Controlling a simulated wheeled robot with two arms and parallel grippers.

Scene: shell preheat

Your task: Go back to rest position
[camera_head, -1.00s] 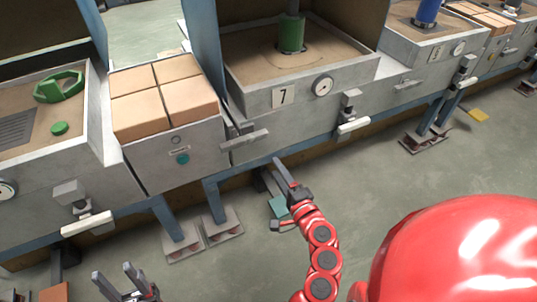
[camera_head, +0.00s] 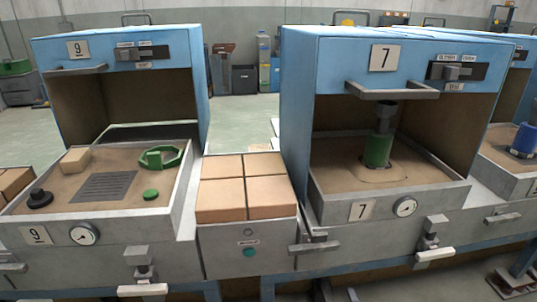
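Neither of my grippers shows clearly in the head view now. The view faces two blue stations with open fronts. Station 7 (camera_head: 335,62) is on the right and holds a green cylinder (camera_head: 378,150) with a dark top, standing on its sandy bed (camera_head: 335,178). Station 9 (camera_head: 105,52) is on the left. A green ring-shaped part (camera_head: 160,158), a small green knob (camera_head: 151,194), a tan block (camera_head: 75,160) and a black knob (camera_head: 39,198) lie on its bed around a grey grate (camera_head: 104,187).
A grey cabinet (camera_head: 245,236) topped with several tan blocks (camera_head: 246,186) stands between the stations. White-tipped handles (camera_head: 435,254) (camera_head: 142,290) stick out at the front. A blue cylinder (camera_head: 524,140) stands at far right. Open floor (camera_head: 240,122) lies behind.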

